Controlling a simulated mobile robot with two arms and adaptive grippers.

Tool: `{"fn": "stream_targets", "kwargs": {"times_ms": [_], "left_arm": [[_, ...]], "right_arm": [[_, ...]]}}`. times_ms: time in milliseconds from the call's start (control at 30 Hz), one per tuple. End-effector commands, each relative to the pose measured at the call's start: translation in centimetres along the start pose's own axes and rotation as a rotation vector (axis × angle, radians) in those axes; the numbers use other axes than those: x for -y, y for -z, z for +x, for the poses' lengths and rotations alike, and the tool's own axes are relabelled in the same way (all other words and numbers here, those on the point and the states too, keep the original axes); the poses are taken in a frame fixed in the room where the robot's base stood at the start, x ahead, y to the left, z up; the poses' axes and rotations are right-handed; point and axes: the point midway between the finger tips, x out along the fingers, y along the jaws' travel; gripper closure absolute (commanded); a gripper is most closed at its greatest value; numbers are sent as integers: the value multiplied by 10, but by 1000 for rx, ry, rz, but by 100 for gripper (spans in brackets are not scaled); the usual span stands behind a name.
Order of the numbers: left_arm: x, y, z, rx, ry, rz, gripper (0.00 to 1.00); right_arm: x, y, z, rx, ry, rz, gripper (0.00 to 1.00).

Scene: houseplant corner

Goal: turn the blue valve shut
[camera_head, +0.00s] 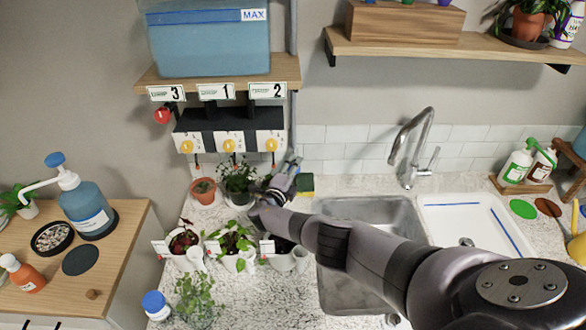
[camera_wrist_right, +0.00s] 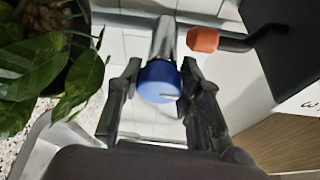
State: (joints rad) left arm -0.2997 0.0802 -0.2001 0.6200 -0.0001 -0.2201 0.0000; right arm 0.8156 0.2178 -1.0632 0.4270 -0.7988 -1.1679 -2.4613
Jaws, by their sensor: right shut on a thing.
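The blue valve (camera_wrist_right: 158,84) is a round blue knob on a grey pipe (camera_wrist_right: 164,40) in the right wrist view. A pale mark shows on its face. The two fingers of my right gripper (camera_wrist_right: 160,80) sit on either side of the knob and are shut on it. In the head view my right gripper (camera_head: 291,170) reaches to the wall by the pipe, behind the potted plants, and the knob is mostly hidden there. My left gripper is in neither view.
A leafy potted plant (camera_head: 238,179) stands close left of my right gripper. An orange-tipped dark lever (camera_wrist_right: 203,40) is near the valve. The sink (camera_head: 370,211) lies under my right arm. A tank (camera_head: 208,45) sits on the shelf above.

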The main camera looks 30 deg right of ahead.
Motion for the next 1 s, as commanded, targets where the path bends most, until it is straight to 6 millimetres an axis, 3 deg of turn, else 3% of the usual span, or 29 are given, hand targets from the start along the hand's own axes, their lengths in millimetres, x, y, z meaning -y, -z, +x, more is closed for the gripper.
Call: {"fn": "stream_targets", "kwargs": {"times_ms": [167,200,500,833,1000], "left_arm": [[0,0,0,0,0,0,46],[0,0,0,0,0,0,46],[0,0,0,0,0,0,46],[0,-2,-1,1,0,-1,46],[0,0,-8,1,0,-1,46]], "right_arm": [[2,-1,0,1,2,1,94],[2,-1,0,2,2,2,65],[1,0,0,1,1,2,46],[1,0,0,1,-4,11,46],[3,0,0,1,-47,113,46]]}}
